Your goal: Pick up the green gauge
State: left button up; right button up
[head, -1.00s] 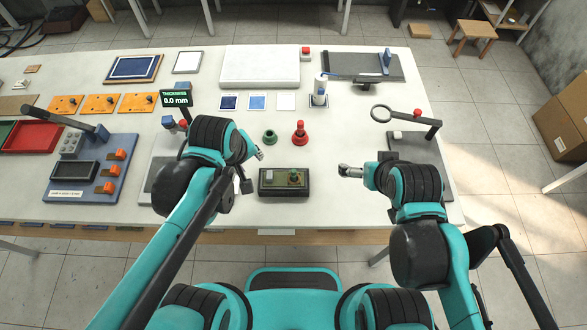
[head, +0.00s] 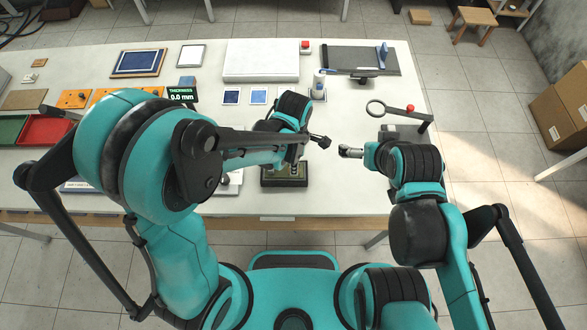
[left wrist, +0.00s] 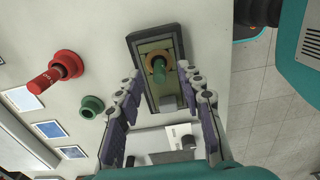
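A green gauge (left wrist: 186,68) appears to stand in the orange-ringed part (left wrist: 158,72) inside a dark tray-like fixture (left wrist: 135,46). In the left wrist view my left gripper (left wrist: 164,84) is open, with its two fingers on either side of the lower part of the fixture and the gauge's near end between them. No contact shows.
A green ring-shaped holder (left wrist: 92,105) and a red gauge (left wrist: 60,70) in a red holder stand beside the fixture on the white table. Blue and white plates (head: 258,96) lie farther back. A lever tool (head: 400,112) stands at the right.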

pick_arm(q)
notch_tip(320, 180, down, 3)
jog(key=shift+w+r, duration=0.1)
grip_shut()
jog(key=shift+a+r, duration=0.1)
